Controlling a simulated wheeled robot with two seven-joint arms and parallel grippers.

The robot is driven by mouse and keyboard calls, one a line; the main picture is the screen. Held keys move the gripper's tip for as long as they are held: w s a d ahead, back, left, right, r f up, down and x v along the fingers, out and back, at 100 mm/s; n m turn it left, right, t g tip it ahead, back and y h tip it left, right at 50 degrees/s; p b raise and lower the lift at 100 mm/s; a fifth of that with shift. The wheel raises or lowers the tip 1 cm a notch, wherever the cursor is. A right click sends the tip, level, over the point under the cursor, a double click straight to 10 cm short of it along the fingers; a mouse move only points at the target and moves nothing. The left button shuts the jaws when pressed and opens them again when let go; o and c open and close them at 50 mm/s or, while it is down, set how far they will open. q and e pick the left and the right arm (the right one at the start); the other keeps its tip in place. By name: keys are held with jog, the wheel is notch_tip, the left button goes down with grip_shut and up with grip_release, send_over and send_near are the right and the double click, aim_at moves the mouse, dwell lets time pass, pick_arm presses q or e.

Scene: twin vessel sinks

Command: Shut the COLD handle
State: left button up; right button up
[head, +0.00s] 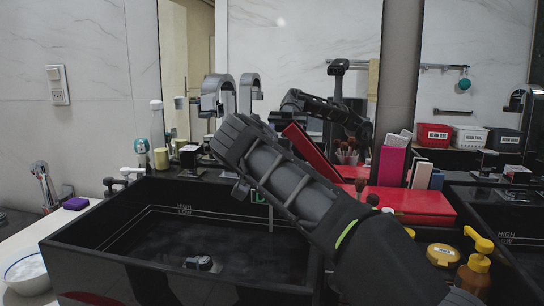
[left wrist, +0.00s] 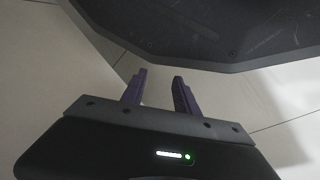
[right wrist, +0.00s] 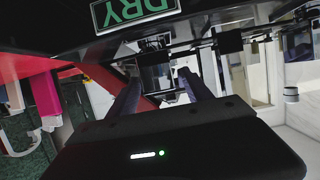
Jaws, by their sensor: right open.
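No handle carries a readable COLD label. In the head view a grey gooseneck faucet (head: 215,92) stands behind the black sink (head: 95,225), with its reflection beside it in the mirror. Two small lever-like fittings (head: 110,184) stand at the sink's back left corner. My right arm reaches across the sink towards the faucet base; its hand hides part of that area and its fingertips. In the right wrist view my right gripper (right wrist: 160,76) is open, with dark fittings seen beyond the fingers. My left gripper (left wrist: 160,82) is open and empty over the floor.
A red case (head: 412,203) with its lid up lies right of the sink. A yellow pump bottle (head: 476,265) and yellow jar (head: 442,254) stand at the right front. A white bowl (head: 26,274) and purple sponge (head: 76,203) are at left. A green DRY sign (right wrist: 130,10) is near my right gripper.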

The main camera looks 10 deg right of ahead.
jog(key=v, duration=0.7)
jog(key=shift+s, duration=0.35)
jog(key=shift+a+r, duration=0.1)
jog(key=shift+a, duration=0.05)
